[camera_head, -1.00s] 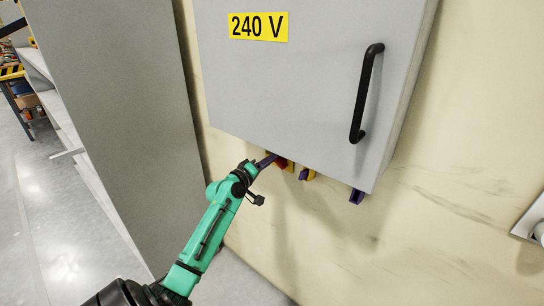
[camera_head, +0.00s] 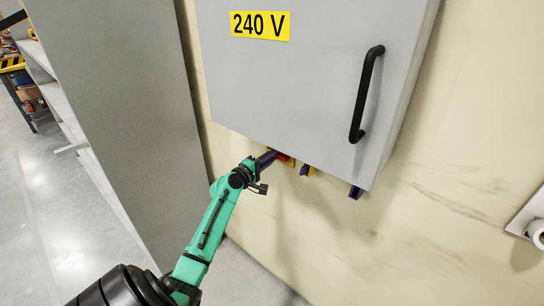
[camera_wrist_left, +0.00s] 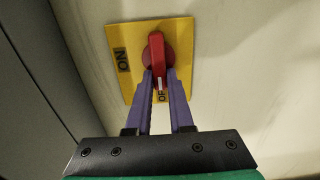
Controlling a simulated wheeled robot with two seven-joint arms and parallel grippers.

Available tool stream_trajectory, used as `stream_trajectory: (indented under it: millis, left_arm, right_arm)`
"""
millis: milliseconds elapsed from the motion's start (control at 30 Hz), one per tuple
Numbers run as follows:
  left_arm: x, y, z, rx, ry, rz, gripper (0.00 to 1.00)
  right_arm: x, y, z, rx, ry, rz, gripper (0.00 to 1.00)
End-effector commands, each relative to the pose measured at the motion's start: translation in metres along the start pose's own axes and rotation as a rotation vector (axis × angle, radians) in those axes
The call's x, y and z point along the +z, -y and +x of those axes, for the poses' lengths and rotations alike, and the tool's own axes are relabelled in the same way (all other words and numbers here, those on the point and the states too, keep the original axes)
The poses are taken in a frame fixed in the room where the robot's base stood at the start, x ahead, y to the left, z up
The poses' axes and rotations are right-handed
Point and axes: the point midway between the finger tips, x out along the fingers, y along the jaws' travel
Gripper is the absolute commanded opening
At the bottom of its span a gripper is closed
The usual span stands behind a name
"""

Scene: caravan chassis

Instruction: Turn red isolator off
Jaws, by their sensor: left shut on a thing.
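The red isolator knob (camera_wrist_left: 156,50) sits on a yellow plate (camera_wrist_left: 180,35) on the wall. In the left wrist view, an ON label (camera_wrist_left: 122,60) is at the plate's left and an OFF label (camera_wrist_left: 162,96), partly hidden by the fingers, is at its lower edge. The knob's handle, with a white mark, points at OFF. My left gripper (camera_wrist_left: 160,78) is shut on the handle, one purple finger on each side. In the head view, my left gripper (camera_head: 266,159) is under the cabinet's lower edge, at the red knob (camera_head: 283,157). My right gripper is not in view.
A grey cabinet (camera_head: 290,80) marked 240 V, with a black handle (camera_head: 366,95), hangs directly above the isolator. A tall grey panel (camera_head: 115,110) stands close on the left. The wall below is clear.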

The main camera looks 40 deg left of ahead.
Motion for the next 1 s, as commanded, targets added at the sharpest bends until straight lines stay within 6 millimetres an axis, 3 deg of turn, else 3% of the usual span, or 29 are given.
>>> stream_trajectory:
  millis: [300,333,400,767,867,1000]
  left_arm:
    - [0.0,0.0,0.0,0.001,-0.001,-0.005,0.0]
    - [0.0,0.0,0.0,0.001,-0.001,-0.004,0.31]
    - [0.0,0.0,0.0,0.0,-0.001,-0.004,0.5]
    - [0.0,0.001,-0.004,-0.001,0.0,-0.002,0.5]
    - [0.0,0.002,-0.016,-0.002,0.0,-0.002,0.5]
    - [0.0,0.004,-0.049,-0.003,-0.001,-0.001,0.5]
  right_arm:
    - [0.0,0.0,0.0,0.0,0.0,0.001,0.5]
    - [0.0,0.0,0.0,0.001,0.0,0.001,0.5]
    - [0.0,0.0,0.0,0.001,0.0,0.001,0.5]
    - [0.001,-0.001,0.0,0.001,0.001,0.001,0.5]
    - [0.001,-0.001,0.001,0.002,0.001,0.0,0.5]
    - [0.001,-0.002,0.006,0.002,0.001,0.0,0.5]
